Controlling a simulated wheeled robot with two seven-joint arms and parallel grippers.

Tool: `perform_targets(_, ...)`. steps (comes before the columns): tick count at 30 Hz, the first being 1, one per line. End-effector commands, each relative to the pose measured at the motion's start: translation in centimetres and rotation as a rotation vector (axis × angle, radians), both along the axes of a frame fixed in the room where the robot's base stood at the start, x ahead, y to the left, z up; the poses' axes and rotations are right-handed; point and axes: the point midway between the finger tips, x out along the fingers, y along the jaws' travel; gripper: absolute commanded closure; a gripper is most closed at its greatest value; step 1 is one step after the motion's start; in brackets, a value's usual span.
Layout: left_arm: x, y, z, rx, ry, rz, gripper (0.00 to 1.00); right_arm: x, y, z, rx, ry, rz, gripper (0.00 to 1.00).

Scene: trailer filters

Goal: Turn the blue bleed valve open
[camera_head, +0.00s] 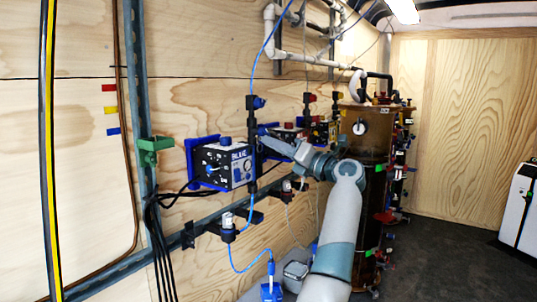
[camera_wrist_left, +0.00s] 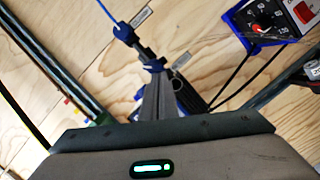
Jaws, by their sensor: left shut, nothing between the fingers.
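A vertical black pipe stands in front of the plywood wall, with a blue fitting (camera_head: 258,102) at its top and a blue hose rising from it. A second blue part, which looks like a valve handle (camera_head: 262,131), sits lower on the pipe. In the left wrist view the top fitting (camera_wrist_left: 125,33) and the lower blue handle (camera_wrist_left: 154,66) both show. My left gripper (camera_head: 268,142) is shut and empty, its fingertips (camera_wrist_left: 153,82) close to the lower blue handle; I cannot tell whether they touch. The fingers partly hide what lies behind them. My right gripper is not in view.
A blue-framed control box (camera_head: 225,165) is left of the pipe. A brown cylindrical tank (camera_head: 372,135) stands to the right, beyond my arm. A red-button box (camera_wrist_left: 285,22) shows at upper right in the wrist view. The dark floor (camera_head: 450,255) is clear at right.

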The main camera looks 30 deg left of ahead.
Motion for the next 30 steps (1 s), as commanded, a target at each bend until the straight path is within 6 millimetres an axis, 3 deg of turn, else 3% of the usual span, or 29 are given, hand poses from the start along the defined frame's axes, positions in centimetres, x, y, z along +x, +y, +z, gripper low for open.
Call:
perform_targets(12, 1.3, -0.1, -0.1, -0.024, -0.314, 0.0, 1.0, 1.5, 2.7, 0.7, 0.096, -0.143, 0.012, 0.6)
perform_targets(23, 1.8, -0.1, 0.1, -0.039, -0.5, 0.0, 1.0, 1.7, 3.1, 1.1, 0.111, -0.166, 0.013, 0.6)
perform_targets(30, 2.0, -0.1, 0.1, -0.04, -0.497, 0.0, 1.0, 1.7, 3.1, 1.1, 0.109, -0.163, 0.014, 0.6)
